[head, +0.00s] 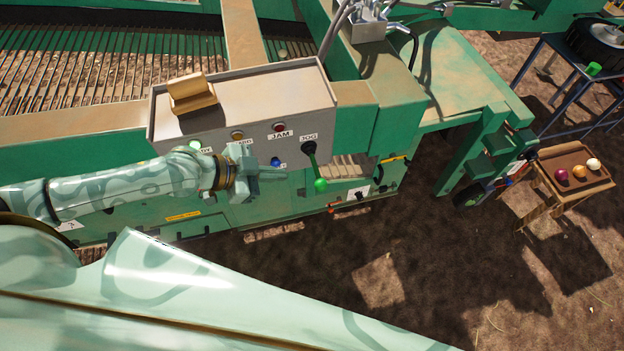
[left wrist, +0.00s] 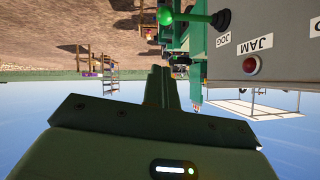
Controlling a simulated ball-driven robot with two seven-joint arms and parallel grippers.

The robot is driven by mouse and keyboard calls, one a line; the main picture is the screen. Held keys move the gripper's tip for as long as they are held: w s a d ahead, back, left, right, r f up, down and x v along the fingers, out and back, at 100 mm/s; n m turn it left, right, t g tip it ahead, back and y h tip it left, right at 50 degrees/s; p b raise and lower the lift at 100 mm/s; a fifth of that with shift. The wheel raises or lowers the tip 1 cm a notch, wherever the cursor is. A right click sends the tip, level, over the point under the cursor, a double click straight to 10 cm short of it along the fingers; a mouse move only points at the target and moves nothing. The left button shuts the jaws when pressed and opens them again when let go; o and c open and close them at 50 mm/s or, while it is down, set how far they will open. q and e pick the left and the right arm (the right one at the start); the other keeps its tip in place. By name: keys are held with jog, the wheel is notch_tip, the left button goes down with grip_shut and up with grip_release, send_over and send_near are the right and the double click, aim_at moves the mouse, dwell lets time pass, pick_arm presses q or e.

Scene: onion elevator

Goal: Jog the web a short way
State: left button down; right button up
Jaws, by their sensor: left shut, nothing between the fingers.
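The grey control box (head: 235,101) stands on the green machine in the head view. Its JOG lever (head: 314,168) has a black shaft and a green knob, and hangs down at the box's right end. The lever also shows in the left wrist view (left wrist: 190,17), near the top, beside a JOG label. My left gripper (head: 282,174) is shut and empty, left of the green knob and apart from it. In the left wrist view its closed fingers (left wrist: 160,88) point toward the lever side. The web of metal rods (head: 110,65) lies at the upper left. My right gripper is not in view.
A red light (head: 279,127) marked JAM and a blue button (head: 276,161) sit on the box's front, close to my left gripper. A small table (head: 572,173) with several onions stands at the right. Bare ground lies below the lever.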

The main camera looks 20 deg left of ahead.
pick_arm(q)
send_over(325, 182)
jog(key=s+a, duration=0.3)
notch_tip(325, 182, down, 5)
jog(key=shift+w+d+f+b, duration=0.15)
jog(key=shift+f+b, duration=0.35)
jog(key=shift+f, duration=0.5)
jog(key=shift+w+f+b, duration=0.15)
jog(key=shift+f+b, duration=0.3)
jog(key=shift+f, duration=0.55)
jog(key=shift+f, duration=0.15)
